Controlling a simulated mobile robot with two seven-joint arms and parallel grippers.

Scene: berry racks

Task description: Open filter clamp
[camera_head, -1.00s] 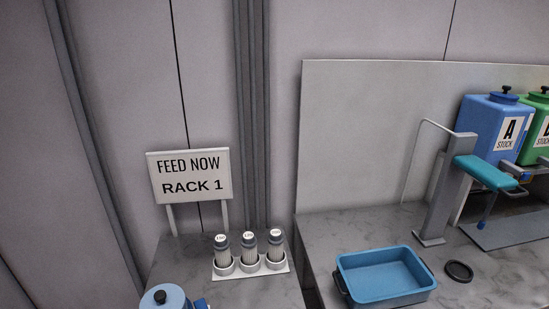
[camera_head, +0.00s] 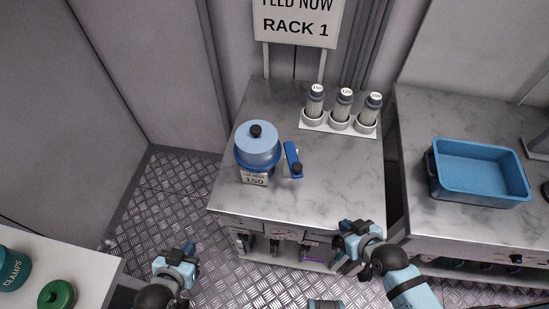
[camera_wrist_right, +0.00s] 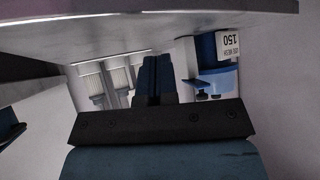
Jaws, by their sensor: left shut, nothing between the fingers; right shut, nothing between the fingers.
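The blue filter housing (camera_head: 257,163) stands upright on the marble counter, with a black knob on its lid and a "150" mesh label on its front. Its clamp lever (camera_head: 291,157), blue with a black knob (camera_head: 297,169), sits at the housing's right side. My left gripper (camera_head: 187,248) is shut and empty, in front of the counter, lower left of the housing. My right gripper (camera_head: 345,238) is shut and empty at the counter's front edge, lower right of the clamp and apart from it. In the right wrist view its closed fingers (camera_wrist_right: 153,78) show, with the labelled housing (camera_wrist_right: 210,70) beyond at right.
A white holder (camera_head: 312,125) with three mesh filters stands behind the housing to the right. A blue tray (camera_head: 480,197) sits on the right counter. A "RACK 1" sign (camera_head: 296,27) stands at the back. A teal "CLAMPS" container (camera_head: 12,270) and green lid (camera_head: 56,295) are at lower left.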

